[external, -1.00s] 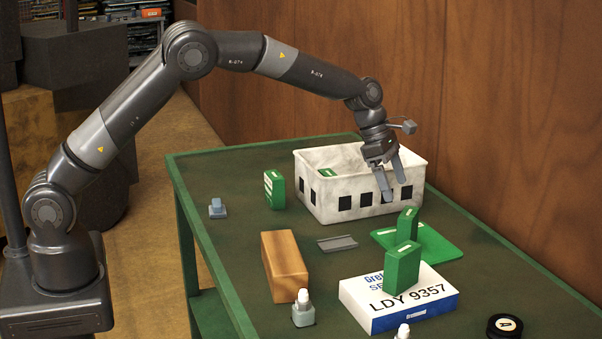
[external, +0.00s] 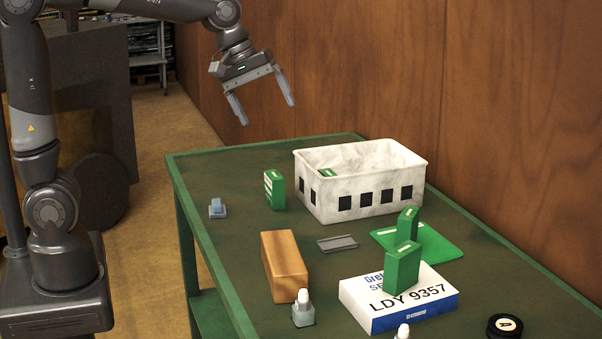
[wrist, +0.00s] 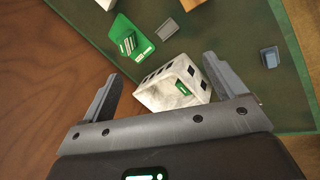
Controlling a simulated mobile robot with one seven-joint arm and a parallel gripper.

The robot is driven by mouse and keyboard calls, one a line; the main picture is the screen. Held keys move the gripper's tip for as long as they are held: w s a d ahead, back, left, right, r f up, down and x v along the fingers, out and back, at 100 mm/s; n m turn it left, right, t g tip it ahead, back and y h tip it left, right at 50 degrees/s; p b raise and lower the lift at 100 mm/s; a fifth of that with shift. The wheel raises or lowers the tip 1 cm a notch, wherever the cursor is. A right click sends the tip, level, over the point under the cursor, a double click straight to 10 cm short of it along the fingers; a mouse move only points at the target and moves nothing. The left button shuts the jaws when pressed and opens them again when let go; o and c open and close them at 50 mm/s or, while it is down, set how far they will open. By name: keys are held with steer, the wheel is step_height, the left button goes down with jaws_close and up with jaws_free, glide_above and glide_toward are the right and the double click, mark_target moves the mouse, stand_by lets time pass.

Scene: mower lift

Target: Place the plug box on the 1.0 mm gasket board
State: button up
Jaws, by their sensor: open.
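Several similar green boxes are in view; their labels are too small to read, so I cannot tell which is the plug box. One green box (external: 274,190) stands left of the white bin, one (external: 327,173) is inside the bin, and one (external: 402,268) stands on a white-and-blue carton. Another green box (external: 408,224) stands on a flat green board (external: 441,247), which seems to be the gasket board; its label is unreadable. The board also shows in the wrist view (wrist: 145,45). My gripper (external: 267,113) is open and empty, raised above and beyond the table's far left end.
The white bin (external: 382,205) stands at the back of the green table. The carton (external: 385,312), a wooden block (external: 284,267), a grey channel piece (external: 338,243), a small blue-grey part (external: 217,209) and a white-capped bottle (external: 303,309) are spread around. A wooden wall borders the table.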

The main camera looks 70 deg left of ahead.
steer(key=s+a+f+m+y, duration=0.1)
steer(key=s+f+m, duration=0.1)
steer(key=s+m, duration=0.4)
steer(key=s+a+f+m+t+y, duration=0.1)
steer(key=s+m, duration=0.4)
steer(key=s, duration=1.1)
steer(key=shift+f+m, duration=0.4)
steer(key=shift+f, duration=0.05)
